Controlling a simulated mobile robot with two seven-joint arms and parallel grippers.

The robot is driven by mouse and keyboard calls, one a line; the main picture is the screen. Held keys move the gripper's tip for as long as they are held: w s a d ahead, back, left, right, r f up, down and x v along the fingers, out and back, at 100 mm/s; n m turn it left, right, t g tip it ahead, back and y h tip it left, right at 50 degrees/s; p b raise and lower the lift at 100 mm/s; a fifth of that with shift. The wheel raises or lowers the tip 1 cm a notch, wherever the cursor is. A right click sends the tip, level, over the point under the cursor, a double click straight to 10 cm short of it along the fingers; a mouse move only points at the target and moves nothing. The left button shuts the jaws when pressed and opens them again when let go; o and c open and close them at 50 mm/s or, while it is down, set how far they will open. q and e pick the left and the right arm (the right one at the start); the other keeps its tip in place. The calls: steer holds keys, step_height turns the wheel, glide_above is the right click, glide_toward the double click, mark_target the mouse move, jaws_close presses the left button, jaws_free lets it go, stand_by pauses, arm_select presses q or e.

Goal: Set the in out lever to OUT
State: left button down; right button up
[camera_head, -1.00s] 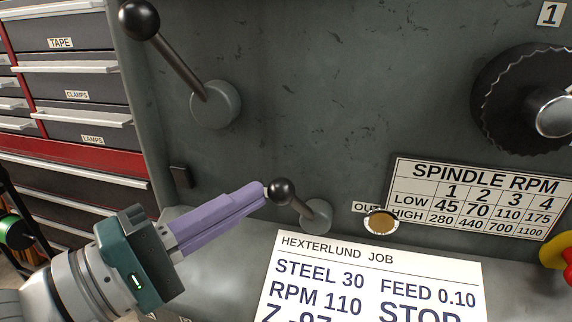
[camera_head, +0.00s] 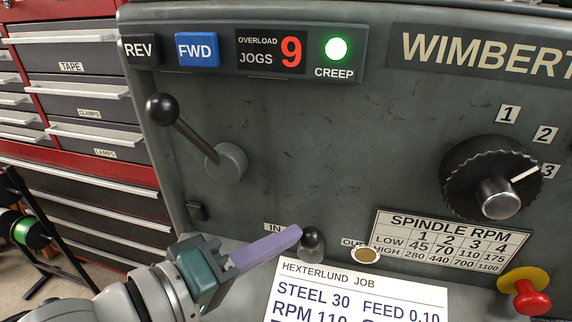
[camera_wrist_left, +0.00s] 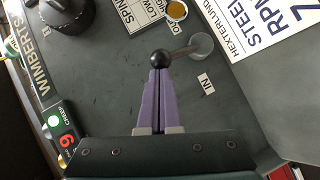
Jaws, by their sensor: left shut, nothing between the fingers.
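The in out lever (camera_head: 312,238) is a short lever with a black ball on a grey hub, low on the machine's front. Its ball overlaps the hub in the head view, between the IN label (camera_head: 272,226) and the OUT label (camera_head: 348,242). The wrist view shows the lever's ball (camera_wrist_left: 161,59), rod and hub, with the IN label (camera_wrist_left: 206,83) nearby. My left gripper (camera_head: 297,232) has purple fingers, shut and empty, their tips at the ball's left side, touching or almost touching. The wrist view shows the left fingertips (camera_wrist_left: 158,72) right at the ball. My right gripper is out of view.
A brass disc (camera_head: 366,256) partly covers the OUT label. A job card (camera_head: 355,290) lies below the lever. A larger lever (camera_head: 190,135) is up left, a speed knob (camera_head: 490,180) and red stop button (camera_head: 532,300) to the right. Drawers (camera_head: 80,120) stand at left.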

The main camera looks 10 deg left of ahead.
arm_select(q)
steer(key=shift+d+r+m+g+y+p, duration=0.1)
steer(key=shift+d+m+g+y+p, duration=0.2)
steer(key=shift+d+m+y+p, duration=0.75)
steer(key=shift+d+r+m+g+y+p, duration=0.1)
steer(key=shift+d+m+g+y+p, duration=0.35)
steer(key=shift+d+p, duration=0.9)
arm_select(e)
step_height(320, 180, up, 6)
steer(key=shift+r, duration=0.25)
arm_select(q)
steer(key=shift+a, duration=0.2)
